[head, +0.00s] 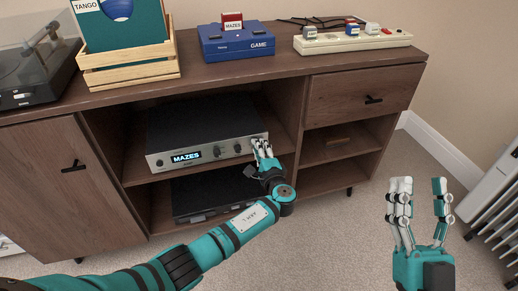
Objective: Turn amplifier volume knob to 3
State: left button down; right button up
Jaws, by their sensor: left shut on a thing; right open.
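The amplifier (205,128) is a dark box with a silver front, sitting on the upper open shelf of the wooden cabinet. Its lit display reads MAZES. Dark knobs (218,150) show right of the display. My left gripper (262,147) is at the right end of the amplifier's front, shut on what looks like the volume knob. The fingers hide that knob, so its setting cannot be read. My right gripper (422,188) is open and empty, fingers up, in front of the cabinet's right side.
The wooden cabinet (350,62) carries a turntable (38,70), a record crate (130,70), a blue game console (238,42) and a pale power strip (350,40). Another dark device (205,195) is on the lower shelf. A white radiator (495,195) stands at right. Carpet is clear in front.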

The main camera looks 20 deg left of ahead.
pick_arm(q)
jog(key=c, duration=1.1)
grip_release()
jog(key=v, duration=1.2)
